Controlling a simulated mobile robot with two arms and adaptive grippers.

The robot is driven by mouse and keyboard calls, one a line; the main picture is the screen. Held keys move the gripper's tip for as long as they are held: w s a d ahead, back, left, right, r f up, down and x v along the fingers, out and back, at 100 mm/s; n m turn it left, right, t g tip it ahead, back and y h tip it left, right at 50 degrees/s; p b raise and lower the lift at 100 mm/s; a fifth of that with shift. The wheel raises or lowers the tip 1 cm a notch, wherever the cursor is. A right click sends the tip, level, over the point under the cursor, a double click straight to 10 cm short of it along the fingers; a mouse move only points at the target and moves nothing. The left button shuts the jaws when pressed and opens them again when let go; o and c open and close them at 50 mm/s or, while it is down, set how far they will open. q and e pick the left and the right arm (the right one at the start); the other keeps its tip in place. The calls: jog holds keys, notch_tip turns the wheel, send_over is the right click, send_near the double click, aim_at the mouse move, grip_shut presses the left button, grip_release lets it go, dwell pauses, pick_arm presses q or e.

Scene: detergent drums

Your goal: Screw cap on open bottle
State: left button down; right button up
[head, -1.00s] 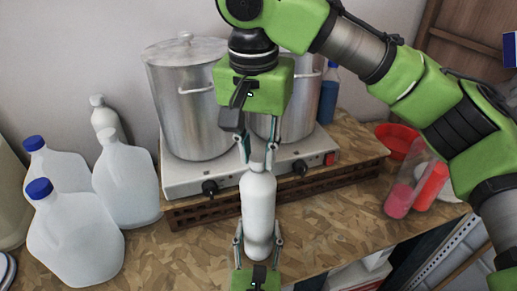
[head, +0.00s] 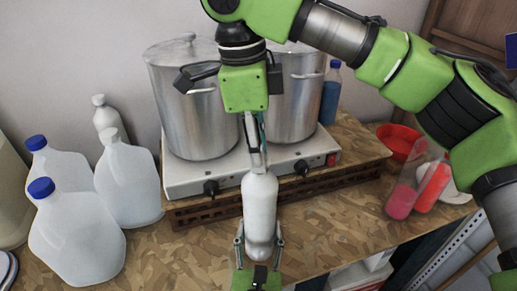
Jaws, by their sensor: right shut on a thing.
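The white bottle (head: 260,212) stands upright in the lower middle of the head view. My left gripper (head: 259,243) comes up from the bottom edge, and its fingers are closed on both sides of the bottle's lower part. My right gripper (head: 257,165) points down from above, directly over the bottle's neck. Its fingers are seen nearly edge-on and are shut on the cap at the bottle's top. The fingers mostly hide the cap and the neck, so I cannot tell how far the cap is on the thread.
Steel pots (head: 190,110) stand on a white hotplate (head: 185,178) behind the bottle. White jugs (head: 75,235) crowd the left. A blue bottle (head: 330,95), a red bowl (head: 398,140) and pink-filled containers (head: 401,200) are at the right. Bare wooden worktop (head: 165,250) shows beside the bottle.

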jog(key=o, duration=0.7)
jog(key=shift+r, duration=2.25)
jog(key=shift+c, duration=0.6)
